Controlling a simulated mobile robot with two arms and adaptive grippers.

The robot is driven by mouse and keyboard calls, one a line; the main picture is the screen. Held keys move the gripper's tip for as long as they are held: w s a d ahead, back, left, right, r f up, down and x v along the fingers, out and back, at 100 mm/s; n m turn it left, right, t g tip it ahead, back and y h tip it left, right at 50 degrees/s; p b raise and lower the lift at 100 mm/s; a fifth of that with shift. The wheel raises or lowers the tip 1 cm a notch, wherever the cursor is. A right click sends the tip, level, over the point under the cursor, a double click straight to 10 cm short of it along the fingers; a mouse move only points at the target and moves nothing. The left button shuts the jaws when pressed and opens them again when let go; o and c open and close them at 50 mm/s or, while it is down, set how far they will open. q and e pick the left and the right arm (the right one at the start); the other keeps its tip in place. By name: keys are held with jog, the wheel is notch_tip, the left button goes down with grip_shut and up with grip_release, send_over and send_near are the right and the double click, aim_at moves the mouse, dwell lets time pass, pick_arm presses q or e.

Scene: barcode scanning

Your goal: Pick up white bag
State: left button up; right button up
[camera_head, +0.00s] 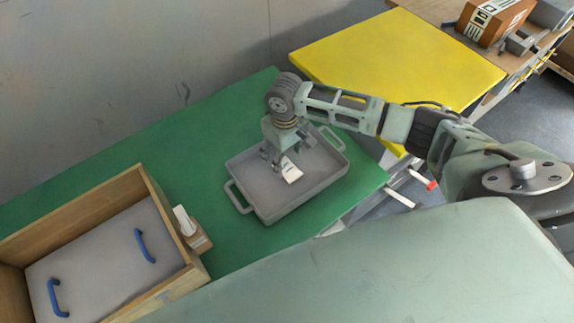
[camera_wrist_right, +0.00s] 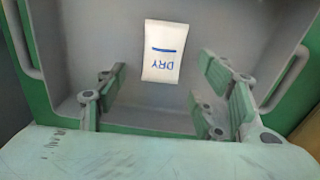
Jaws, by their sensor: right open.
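A small white bag (camera_head: 291,172) lies in the grey tray (camera_head: 245,179) on the green table. In the right wrist view the white bag (camera_wrist_right: 164,51) shows blue print reading "DRY" and a blue line. My right gripper (camera_head: 277,162) reaches down over the tray close to the bag. In the right wrist view its fingers (camera_wrist_right: 165,90) are spread apart, one on each side, with nothing held between them. The bag shows beyond the fingers, roughly in line with the gap. The exact height over the bag is hard to tell. My left gripper is in neither view.
A wooden box (camera_head: 155,187) with a grey panel and blue handles stands at the left. A small white and brown item (camera_head: 191,229) is beside it. A yellow surface (camera_head: 400,50) adjoins the table, with a brown box (camera_head: 492,20) beyond. The tray walls surround the gripper.

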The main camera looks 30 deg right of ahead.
aim_at(285, 164)
notch_tip(285, 164, down, 3)
jog(key=shift+s+a+r, duration=0.1)
jog(key=shift+a, duration=0.05)
jog(key=shift+f, duration=0.6)
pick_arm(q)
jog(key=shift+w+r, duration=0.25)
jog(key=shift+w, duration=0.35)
pick_arm(e)
jog(key=c, duration=1.3)
